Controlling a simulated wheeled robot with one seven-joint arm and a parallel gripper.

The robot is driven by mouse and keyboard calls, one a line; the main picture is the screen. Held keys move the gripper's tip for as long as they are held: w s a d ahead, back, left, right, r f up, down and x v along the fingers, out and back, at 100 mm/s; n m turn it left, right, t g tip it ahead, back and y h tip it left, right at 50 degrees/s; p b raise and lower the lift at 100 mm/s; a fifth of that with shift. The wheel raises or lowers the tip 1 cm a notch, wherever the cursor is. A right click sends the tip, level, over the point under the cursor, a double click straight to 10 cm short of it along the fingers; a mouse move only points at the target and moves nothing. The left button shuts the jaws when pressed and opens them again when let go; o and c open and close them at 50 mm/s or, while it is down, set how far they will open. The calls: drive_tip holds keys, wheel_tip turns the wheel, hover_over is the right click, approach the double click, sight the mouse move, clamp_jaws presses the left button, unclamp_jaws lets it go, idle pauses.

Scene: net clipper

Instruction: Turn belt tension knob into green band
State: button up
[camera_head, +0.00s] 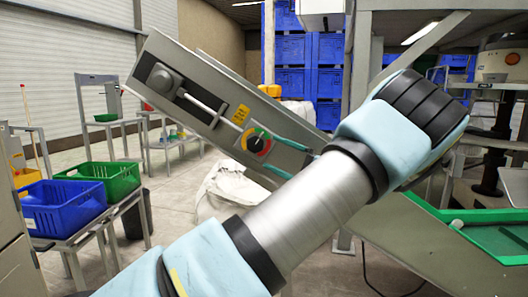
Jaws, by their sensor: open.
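The belt tension knob (257,142) is a small dark knob on a round dial with coloured bands. It sits on the side of a tilted grey conveyor frame (205,72). A green band (264,131) shows at the upper part of the dial, with red and orange-yellow beside and below it. The picture is too small to tell where the knob points. My arm (310,210) crosses the foreground from lower left to upper right, just right of and below the dial. My gripper is not visible in this view.
A yellow label (241,115) lies above the dial. A blue crate (62,204) and a green crate (110,177) stand on a table at left. A white sack (228,190) lies under the conveyor. Grey machinery with a green belt (495,241) stands at right. Open floor shows at lower middle.

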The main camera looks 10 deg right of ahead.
drive_tip(key=v, duration=0.4)
drive_tip(key=shift+s+d+f, duration=0.15)
drive_tip(key=shift+s+d, duration=0.1)
drive_tip(key=shift+d, duration=0.05)
drive_tip(key=shift+a, duration=0.1)
